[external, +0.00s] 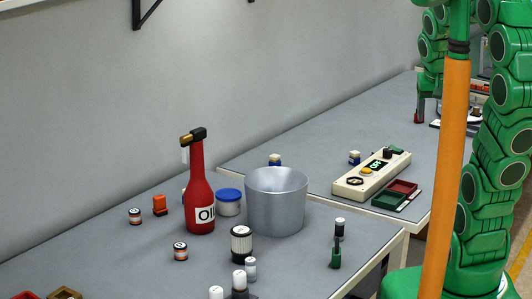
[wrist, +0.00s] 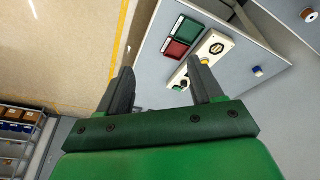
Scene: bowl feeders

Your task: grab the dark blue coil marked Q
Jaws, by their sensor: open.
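Two small dark blue pieces with cream tops stand on the back table in the external view: one left of the control box (external: 274,160), one behind it (external: 354,157). No Q mark is legible, so I cannot tell which is the named coil. In the wrist view a small blue piece (wrist: 258,71) lies beyond my gripper (wrist: 160,65). My gripper is open and empty, its dark fingers apart, clear of the pieces.
The cream control box (external: 362,183) and a red-and-green tray (external: 397,194) occupy the back table. A red oil bottle (external: 199,200), metal bucket (external: 277,204) and blue-lidded jar (external: 229,203) crowd the front table. An orange post (external: 446,170) stands before my arm.

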